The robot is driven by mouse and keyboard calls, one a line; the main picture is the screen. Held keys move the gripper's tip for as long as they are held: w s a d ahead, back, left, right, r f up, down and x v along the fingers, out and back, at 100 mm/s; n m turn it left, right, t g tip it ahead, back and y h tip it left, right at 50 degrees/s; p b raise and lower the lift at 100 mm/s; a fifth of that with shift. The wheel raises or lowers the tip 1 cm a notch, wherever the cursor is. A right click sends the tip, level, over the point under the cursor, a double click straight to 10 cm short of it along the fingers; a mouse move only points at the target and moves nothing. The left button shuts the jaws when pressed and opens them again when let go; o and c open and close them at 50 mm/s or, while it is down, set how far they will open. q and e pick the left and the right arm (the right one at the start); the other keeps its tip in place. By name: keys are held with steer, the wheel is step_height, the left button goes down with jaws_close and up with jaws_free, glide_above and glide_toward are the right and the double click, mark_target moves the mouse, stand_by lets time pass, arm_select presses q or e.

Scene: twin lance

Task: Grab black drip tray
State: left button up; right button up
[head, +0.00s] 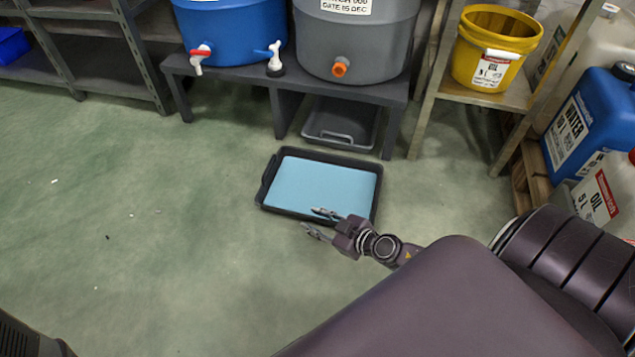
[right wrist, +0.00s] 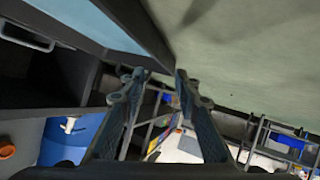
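The black drip tray (head: 268,178) lies flat on the green floor in front of the bench, with a light blue surface (head: 325,185) inside it. My right gripper (head: 312,219) is at the tray's near side, with its fingers spread and nothing held. In the right wrist view the tray's dark wall (right wrist: 143,28) reaches down toward the gap between the open fingertips (right wrist: 158,76). I cannot tell whether a finger touches it. Part of the near rim is hidden by the gripper. My left gripper is not in view.
A second dark tray (head: 340,124) sits under the dark bench (head: 392,92), which holds a blue barrel (head: 235,30) and a grey barrel (head: 355,40) with taps. A shelf with a yellow bucket (head: 492,50) stands right. The floor at left is clear.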

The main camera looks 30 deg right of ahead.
mark_target(296, 213)
steer(key=b+x, duration=0.1)
steer(key=x, duration=0.6)
steer(key=shift+w+f, duration=0.1)
steer(key=shift+f, duration=0.05)
jaws_close()
steer(key=shift+a, duration=0.1)
stand_by(0.6)
